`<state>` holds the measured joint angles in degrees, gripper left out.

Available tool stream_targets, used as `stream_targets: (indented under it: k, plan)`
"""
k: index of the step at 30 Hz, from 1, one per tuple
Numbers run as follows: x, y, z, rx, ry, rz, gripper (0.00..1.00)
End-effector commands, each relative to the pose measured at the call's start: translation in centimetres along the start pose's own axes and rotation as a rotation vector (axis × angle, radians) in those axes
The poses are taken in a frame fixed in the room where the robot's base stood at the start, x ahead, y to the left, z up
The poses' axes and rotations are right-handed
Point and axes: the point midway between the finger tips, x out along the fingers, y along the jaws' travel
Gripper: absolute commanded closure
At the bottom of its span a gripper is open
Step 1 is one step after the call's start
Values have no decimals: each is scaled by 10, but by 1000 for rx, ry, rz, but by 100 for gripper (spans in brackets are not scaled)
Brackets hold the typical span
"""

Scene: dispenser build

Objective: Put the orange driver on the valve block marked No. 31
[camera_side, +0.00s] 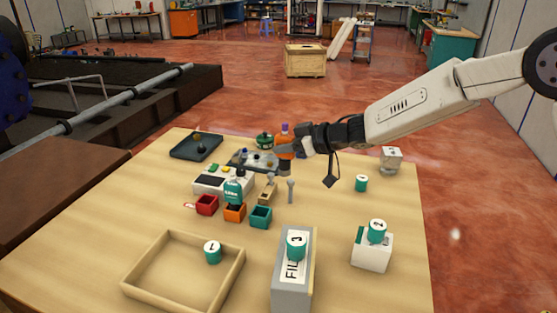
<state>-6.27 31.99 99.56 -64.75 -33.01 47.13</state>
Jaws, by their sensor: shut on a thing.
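My gripper (297,147) is at the back middle of the table, reaching in from the right. It is shut on the orange driver (285,150), which looks upright with a purple top. The driver is over or beside the right end of a grey plate (240,157) with small parts on it; I cannot tell whether it touches anything beneath. I cannot read No. 31 anywhere, so I cannot tell which thing is that valve block.
A dark green round part (264,141) stands close left of the driver. Small bins, including an orange bin (235,213), lie in front. A tall grey box (308,265), a white block (372,252) and a wooden tray (132,277) stand nearer. The table's right side has free room.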

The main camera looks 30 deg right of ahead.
Motion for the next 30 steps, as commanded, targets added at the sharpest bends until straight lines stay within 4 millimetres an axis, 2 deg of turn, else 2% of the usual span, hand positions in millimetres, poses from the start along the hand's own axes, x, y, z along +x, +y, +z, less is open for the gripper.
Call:
stream_targets:
  k: [1, 6, 15, 24, 30]
  plan:
    - [-13, 15, -2, 11, 3, 30, 100]
    - [-58, 62, -1, 51, 3, 127, 100]
    - [-151, 130, 8, 125, 2, 309, 100]
    - [-249, 175, 24, 201, 2, 491, 100]
    - [-296, 188, 34, 237, 2, 580, 100]
